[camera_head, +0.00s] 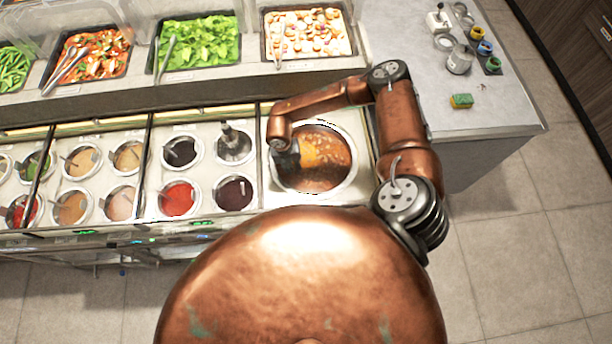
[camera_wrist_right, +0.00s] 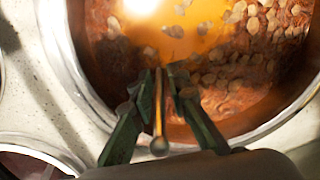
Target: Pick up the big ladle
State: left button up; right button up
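The big ladle shows only as a thin handle (camera_wrist_right: 158,110) with a rounded end in the right wrist view; its bowl is hidden. It stands over the large round pot (camera_head: 351,177) of red-brown sauce at the right end of the sauce counter. My right gripper (camera_wrist_right: 161,85) points down over the pot. Its two green-grey fingers close in on both sides of the handle, with the tips against it. In the head view this gripper (camera_head: 287,158) is at the pot's left side, and the handle cannot be made out. My left gripper is out of view.
Several smaller sauce wells (camera_head: 180,198) with small ladles lie left of the pot. A dark-handled utensil (camera_head: 229,138) stands in a nearby well. Food trays (camera_head: 198,43) line the back. A side counter (camera_head: 415,25) holds a sponge (camera_head: 461,101) and jars.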

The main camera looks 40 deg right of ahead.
grip_shut()
dwell(0.3)
notch_tip(320, 180, up, 10)
jog(key=shift+r, duration=0.1)
dwell(0.4)
dwell(0.4)
